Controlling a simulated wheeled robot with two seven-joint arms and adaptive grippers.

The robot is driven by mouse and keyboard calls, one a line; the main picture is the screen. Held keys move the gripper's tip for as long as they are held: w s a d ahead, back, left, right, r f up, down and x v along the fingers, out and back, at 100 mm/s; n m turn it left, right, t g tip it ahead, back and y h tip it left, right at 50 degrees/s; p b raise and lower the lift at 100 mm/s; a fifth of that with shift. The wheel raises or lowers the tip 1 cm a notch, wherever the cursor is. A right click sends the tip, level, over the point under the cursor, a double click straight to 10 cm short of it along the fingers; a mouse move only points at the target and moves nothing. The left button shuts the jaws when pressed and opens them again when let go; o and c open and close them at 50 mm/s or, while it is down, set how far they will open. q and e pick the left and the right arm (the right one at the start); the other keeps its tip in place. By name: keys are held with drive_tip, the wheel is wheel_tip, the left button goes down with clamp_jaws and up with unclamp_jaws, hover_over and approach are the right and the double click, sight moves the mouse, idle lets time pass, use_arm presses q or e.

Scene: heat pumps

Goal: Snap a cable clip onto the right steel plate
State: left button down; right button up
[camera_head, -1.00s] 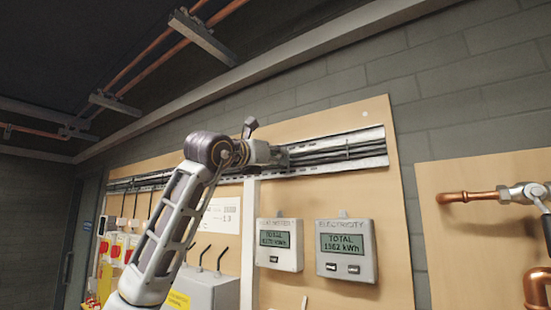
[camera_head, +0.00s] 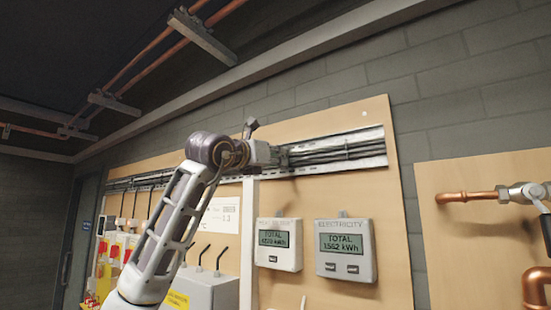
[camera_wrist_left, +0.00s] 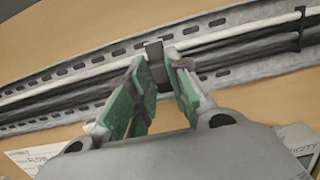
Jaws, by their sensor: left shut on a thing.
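The perforated steel plate (camera_head: 372,136) with dark cables along it runs across the upper part of the wooden board in the head view. The plate also fills the upper part of the left wrist view (camera_wrist_left: 225,22). My left gripper (camera_wrist_left: 154,62), with green finger pads, is shut on a dark cable clip (camera_wrist_left: 154,50). The clip is in front of the cables, at the plate; I cannot tell whether it is seated. In the head view the left gripper (camera_head: 282,157) is at the plate, left of its right end. My right gripper is not in view.
Another dark clip (camera_wrist_left: 301,14) sits around the cables farther right on the plate. Two meters, one marked electricity (camera_head: 346,249), hang below. A copper pipe with a valve (camera_head: 465,197) is on the right board. A grey box (camera_head: 212,290) stands lower left.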

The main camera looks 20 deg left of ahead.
use_arm(q)
drive_tip(key=shift+w, duration=0.15)
idle(0.3)
drive_tip(key=c, duration=1.5)
unclamp_jaws()
drive_tip(key=shift+o, duration=0.3)
drive_tip(key=shift+w+d, duration=0.1)
drive_tip(key=shift+s, duration=0.2)
drive_tip(key=r+b+v, duration=0.2)
drive_tip(key=b+v, duration=0.3)
drive_tip(key=v, duration=0.8)
drive_tip(key=shift+s, duration=0.45)
